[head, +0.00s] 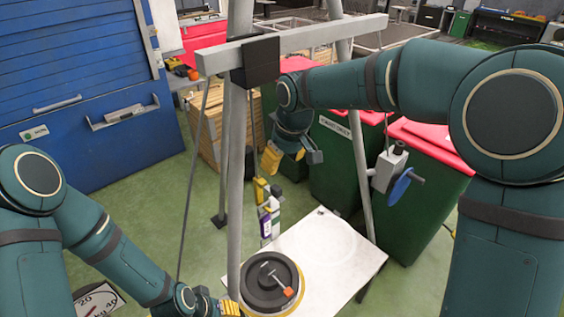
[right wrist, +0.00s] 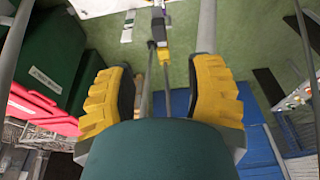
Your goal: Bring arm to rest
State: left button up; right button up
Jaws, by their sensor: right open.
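My right arm reaches in from the right. My left arm comes in low on the left. Its gripper (head: 214,306) is at the bottom edge beside the black turntable disc (head: 258,297), partly cut off, so its opening cannot be judged.
A grey frame (head: 236,180) with a crossbar stands around the white table (head: 345,262). A blue wheel (head: 401,187) hangs at right. Green floor is open at left.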

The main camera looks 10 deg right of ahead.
jog(key=s+d+f+m+g+y, duration=0.15)
jog(key=s+f, duration=0.25)
jog(key=f, duration=0.8)
jog(key=s+d+f+m, duration=0.2)
jog(key=s+f, duration=0.1)
jog(key=f, duration=1)
jog(key=s+d+f+m, duration=0.1)
jog(key=s+f+m, duration=0.2)
jog(key=s+f, duration=0.6)
jog(key=s+f+m, duration=0.4)
jog(key=s+f, duration=0.1)
jog(key=s, duration=0.7)
jog(key=w+a+f+n+t+b, duration=0.1)
jog(key=w+f+b, duration=0.4)
jog(key=b, duration=0.6)
jog(key=shift+w+a+f+n+y, duration=0.15)
jog(key=shift+w+a+n+y, duration=0.35)
jog(key=shift+w, duration=0.55)
